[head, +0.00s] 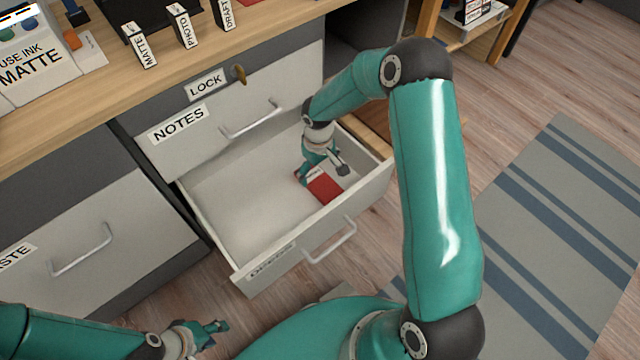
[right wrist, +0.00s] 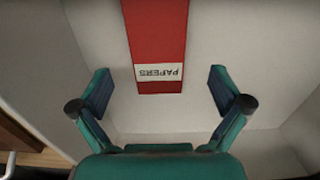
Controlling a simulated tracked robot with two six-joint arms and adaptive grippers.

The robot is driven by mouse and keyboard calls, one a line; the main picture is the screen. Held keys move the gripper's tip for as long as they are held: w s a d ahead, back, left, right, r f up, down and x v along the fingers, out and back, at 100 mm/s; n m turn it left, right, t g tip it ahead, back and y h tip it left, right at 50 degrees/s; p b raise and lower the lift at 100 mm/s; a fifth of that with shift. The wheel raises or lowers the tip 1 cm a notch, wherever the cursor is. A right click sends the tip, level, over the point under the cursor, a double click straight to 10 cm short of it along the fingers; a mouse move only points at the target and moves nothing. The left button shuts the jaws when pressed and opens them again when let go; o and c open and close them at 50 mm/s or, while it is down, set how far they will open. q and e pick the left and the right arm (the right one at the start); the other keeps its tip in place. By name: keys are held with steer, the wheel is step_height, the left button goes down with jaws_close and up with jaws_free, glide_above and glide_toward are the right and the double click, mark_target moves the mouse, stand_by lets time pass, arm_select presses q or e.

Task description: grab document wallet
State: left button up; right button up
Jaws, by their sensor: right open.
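The document wallet (head: 324,187) is red and lies flat in the open lower drawer (head: 240,215). In the right wrist view the wallet (right wrist: 158,40) has a white label reading PAPERS, and its label end faces my gripper. My right gripper (head: 325,170) is down inside the drawer over the wallet and hides part of it. In the right wrist view my right gripper (right wrist: 162,92) is open, with one finger on each side of the wallet's line and no visible contact. My left gripper (head: 215,332) is empty at the lower left, away from the drawer; its fingers are too small to judge.
The closed NOTES drawer (head: 230,118) sits above the open drawer. Another closed drawer (head: 95,250) is at the left. The desktop (head: 100,100) holds boxes labelled MATTE, PHOTO and DRAFT. The rest of the open drawer's floor looks bare. A striped rug (head: 560,220) lies at the right.

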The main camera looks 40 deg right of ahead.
mark_target(319, 181)
steer(key=shift+w+d+f+b, duration=0.15)
steer(key=shift+f+b, duration=0.85)
steer(key=shift+f, duration=1.65)
steer(key=shift+c, duration=0.2)
steer(key=c, duration=1.2)
steer(key=shift+r, duration=0.1)
